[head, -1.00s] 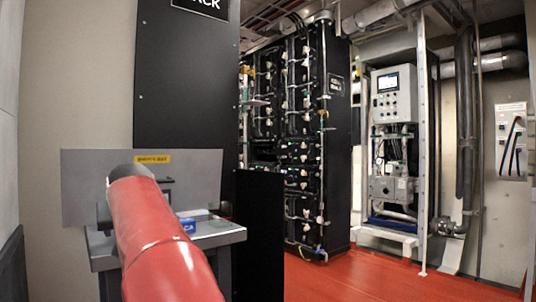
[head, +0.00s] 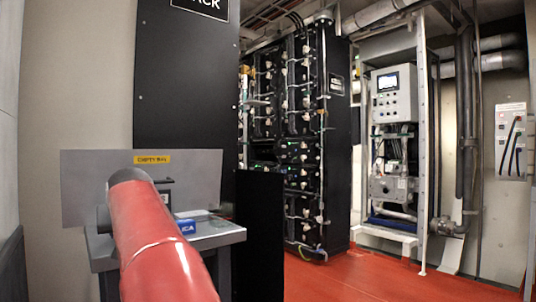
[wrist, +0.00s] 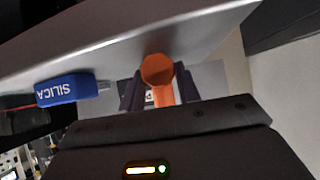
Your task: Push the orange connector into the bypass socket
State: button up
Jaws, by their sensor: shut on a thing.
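In the wrist view the orange connector (wrist: 158,70) sits between the two dark fingers of my gripper (wrist: 159,88), which is shut on it. Its blunt, many-sided end faces the camera, and an orange length runs down behind it. My gripper and the connector do not show in the head view, where my red arm covers that area. I cannot make out the bypass socket in either view.
A grey panel with a yellow label (head: 153,160) stands behind a grey shelf (head: 222,238). A blue box marked SILICA (wrist: 66,90) is close to the left of my gripper. Black battery racks (head: 335,150) stand beyond; red floor (head: 350,280) is clear at right.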

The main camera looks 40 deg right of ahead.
jog(key=shift+r+p, duration=2.45)
jog(key=shift+r, duration=0.15)
jog(key=shift+f, duration=0.1)
